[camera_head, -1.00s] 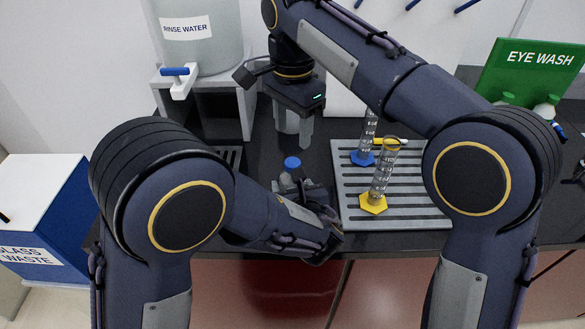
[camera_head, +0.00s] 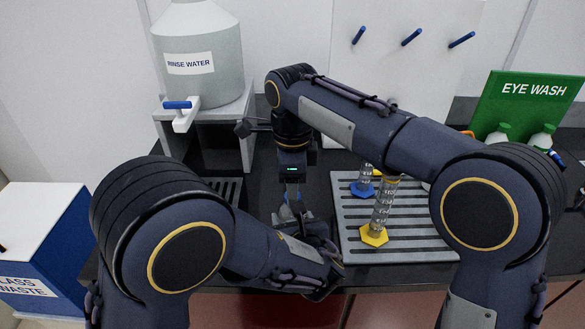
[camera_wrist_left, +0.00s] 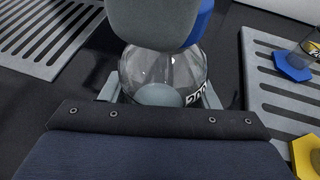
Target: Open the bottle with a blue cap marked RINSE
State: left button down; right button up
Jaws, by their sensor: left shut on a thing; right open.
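The bottle is clear glass with a blue cap, and its body (camera_wrist_left: 160,72) fills the middle of the left wrist view. My left gripper (camera_wrist_left: 160,95) is shut on the bottle body, one finger on each side. My right gripper (camera_head: 291,192) points down at the bottle's top, open, with its fingers around the cap. In the left wrist view a grey right finger hides much of the blue cap (camera_wrist_left: 203,22). Whether the fingers touch the cap cannot be told.
A slotted grey mat (camera_head: 424,242) at right carries a cylinder with a yellow base (camera_head: 374,236) and one with a blue base (camera_head: 362,188). A rinse water tank (camera_head: 205,85) stands at back left on a grey stand. A green eye wash station (camera_head: 530,105) is at back right.

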jog(key=shift+f, duration=0.85)
jog(key=c, duration=1.1)
